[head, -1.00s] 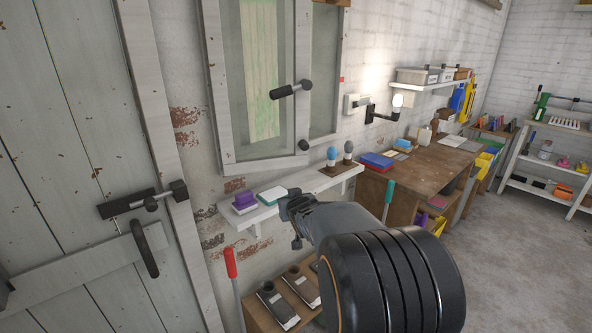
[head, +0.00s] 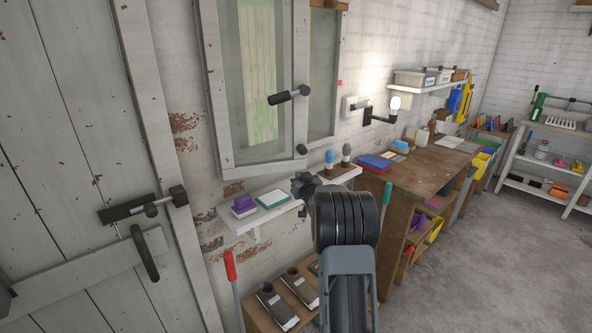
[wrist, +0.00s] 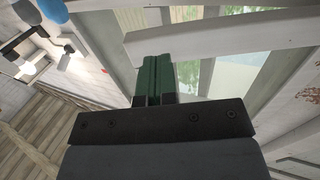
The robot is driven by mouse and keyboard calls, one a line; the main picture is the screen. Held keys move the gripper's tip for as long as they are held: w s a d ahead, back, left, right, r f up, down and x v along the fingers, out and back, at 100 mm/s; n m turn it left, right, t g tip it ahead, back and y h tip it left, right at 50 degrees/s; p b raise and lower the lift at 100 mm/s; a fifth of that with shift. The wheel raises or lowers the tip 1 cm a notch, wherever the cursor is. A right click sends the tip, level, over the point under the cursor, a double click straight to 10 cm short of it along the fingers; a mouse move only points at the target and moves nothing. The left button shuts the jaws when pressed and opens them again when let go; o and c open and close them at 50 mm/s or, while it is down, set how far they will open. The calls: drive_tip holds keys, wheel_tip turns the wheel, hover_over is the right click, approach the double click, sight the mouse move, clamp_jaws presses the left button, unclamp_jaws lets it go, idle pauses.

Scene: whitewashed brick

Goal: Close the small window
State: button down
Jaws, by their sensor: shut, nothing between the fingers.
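The small window (head: 216,100) is on the brick wall at upper centre in the head view, with a pale worn frame and greenish glass. My gripper (head: 303,186) is below the window, in front of the shelf, partly hidden by my arm. In the wrist view its green fingers (wrist: 156,80) are shut and empty, with the pale window bars (wrist: 215,36) beyond them.
A narrow white shelf (head: 237,222) under the window holds a purple block (head: 243,204), a teal-edged pad (head: 273,198) and blue and grey knobbed items. A plank door (head: 60,130) is at left, a wooden workbench (head: 425,172) at right. Open floor (head: 500,270) lies at right.

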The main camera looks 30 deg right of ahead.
drive_tip(key=shift+p+x, duration=0.7)
drive_tip(key=shift+x, duration=1.6)
drive_tip(key=shift+w+a, duration=0.1)
